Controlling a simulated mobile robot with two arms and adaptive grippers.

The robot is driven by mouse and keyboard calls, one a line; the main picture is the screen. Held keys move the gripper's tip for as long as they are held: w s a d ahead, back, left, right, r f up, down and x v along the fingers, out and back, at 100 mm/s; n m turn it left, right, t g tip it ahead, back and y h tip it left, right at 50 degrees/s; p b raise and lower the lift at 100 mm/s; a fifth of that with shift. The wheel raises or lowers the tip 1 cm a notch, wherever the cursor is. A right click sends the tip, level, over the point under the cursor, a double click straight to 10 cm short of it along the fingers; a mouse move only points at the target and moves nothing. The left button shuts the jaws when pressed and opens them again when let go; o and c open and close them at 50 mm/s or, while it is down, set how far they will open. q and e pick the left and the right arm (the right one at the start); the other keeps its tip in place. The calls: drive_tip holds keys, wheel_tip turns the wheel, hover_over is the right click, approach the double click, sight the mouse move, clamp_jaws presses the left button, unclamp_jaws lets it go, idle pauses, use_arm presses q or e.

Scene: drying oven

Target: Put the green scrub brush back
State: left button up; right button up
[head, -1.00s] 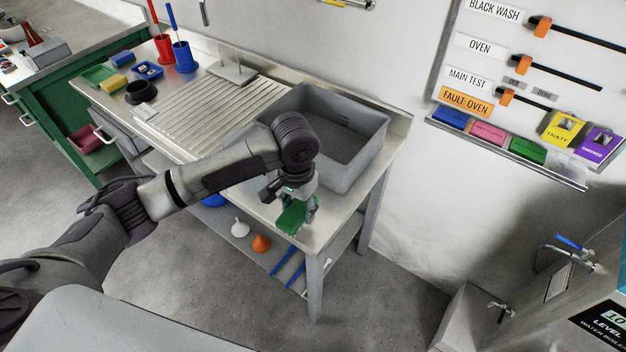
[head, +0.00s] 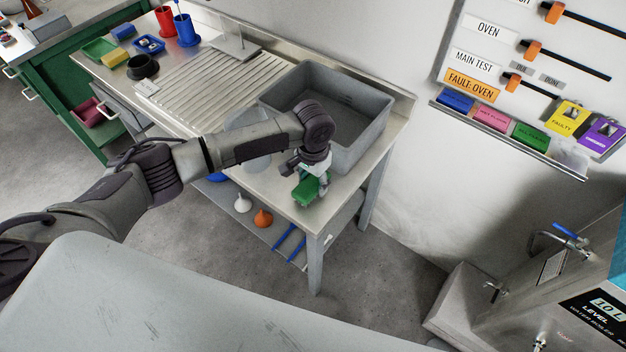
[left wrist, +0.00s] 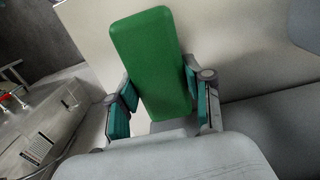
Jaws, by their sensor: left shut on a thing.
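The green scrub brush (head: 306,192) is in my left gripper (head: 310,178), at the front right corner of the steel bench, in front of the sink. I cannot tell from the head view whether it touches the bench top. In the left wrist view the brush (left wrist: 150,55) shows as a flat green block sticking out beyond the fingers. The teal pads of my left gripper (left wrist: 162,105) are on either side of it, shut on it. The fingers hide part of the brush. My right gripper is not in view.
The steel bench holds a grey sink (head: 335,110), a ribbed drainer (head: 195,80), a red cup (head: 166,21), a blue cup (head: 186,30), a green tray (head: 98,48) and a black bowl (head: 142,67). Funnels stand on the lower shelf. A water boiler (head: 560,290) stands at right.

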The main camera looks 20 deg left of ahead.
sight(313, 181)
use_arm(q)
drive_tip(key=shift+f, duration=0.15)
drive_tip(key=o, duration=1)
wheel_tip(313, 181, up, 12)
drive_tip(key=shift+r+b, duration=0.15)
drive_tip(key=shift+b, duration=0.55)
